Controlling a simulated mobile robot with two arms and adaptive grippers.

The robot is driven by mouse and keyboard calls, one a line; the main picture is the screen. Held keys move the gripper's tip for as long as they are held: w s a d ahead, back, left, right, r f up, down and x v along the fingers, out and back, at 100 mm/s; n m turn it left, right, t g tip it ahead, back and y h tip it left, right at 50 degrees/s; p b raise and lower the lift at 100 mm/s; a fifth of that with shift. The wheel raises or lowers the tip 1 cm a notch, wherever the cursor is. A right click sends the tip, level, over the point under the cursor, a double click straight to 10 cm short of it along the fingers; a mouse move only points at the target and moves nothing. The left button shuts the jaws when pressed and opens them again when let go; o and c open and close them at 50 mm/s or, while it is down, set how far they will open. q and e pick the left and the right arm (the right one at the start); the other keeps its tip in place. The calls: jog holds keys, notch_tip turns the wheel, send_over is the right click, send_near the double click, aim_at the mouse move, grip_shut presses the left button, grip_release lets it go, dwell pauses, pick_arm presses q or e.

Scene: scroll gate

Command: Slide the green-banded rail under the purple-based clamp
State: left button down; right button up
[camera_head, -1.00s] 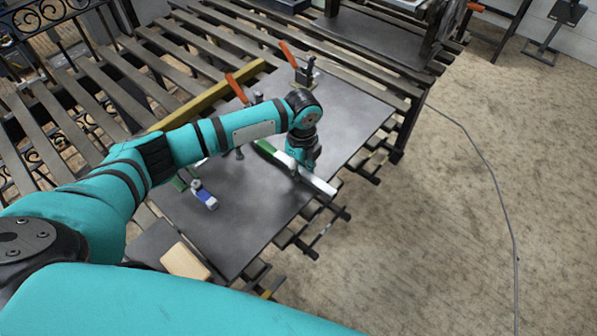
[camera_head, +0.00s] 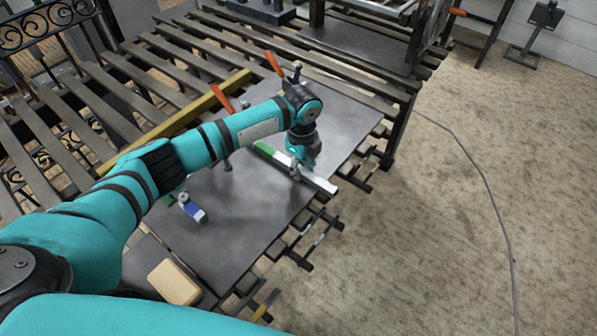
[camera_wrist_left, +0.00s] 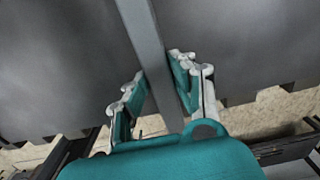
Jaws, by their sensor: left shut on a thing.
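The rail is a long pale bar (camera_head: 322,182) with a green band (camera_head: 264,149) near its far left end. It lies slantwise over the dark plate, its near end at the plate's right edge. My left gripper (camera_head: 297,172) is shut on the rail; the left wrist view shows its fingers (camera_wrist_left: 158,88) on both sides of the grey bar (camera_wrist_left: 146,40). A small device with a blue-purple base (camera_head: 196,212) and a pale top stands on the plate left of the rail, apart from it; it may be the purple-based clamp. My right gripper is not in view.
Two orange-handled clamps, a nearer one (camera_head: 221,98) and a farther one (camera_head: 272,63), stand behind my arm, their lower parts partly hidden. The dark plate (camera_head: 240,225) is bare in front. A tan block (camera_head: 174,282) lies at the near left. Slats surround the plate.

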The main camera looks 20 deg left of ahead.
pick_arm(q)
jog(key=shift+w+d+b, duration=0.2)
jog(key=shift+w+b, duration=0.15)
jog(key=shift+w, duration=0.2)
jog(key=shift+w+d+b, duration=0.2)
jog(key=shift+w+b, duration=0.15)
jog(key=shift+w, duration=0.2)
jog(key=c, duration=1)
grip_release()
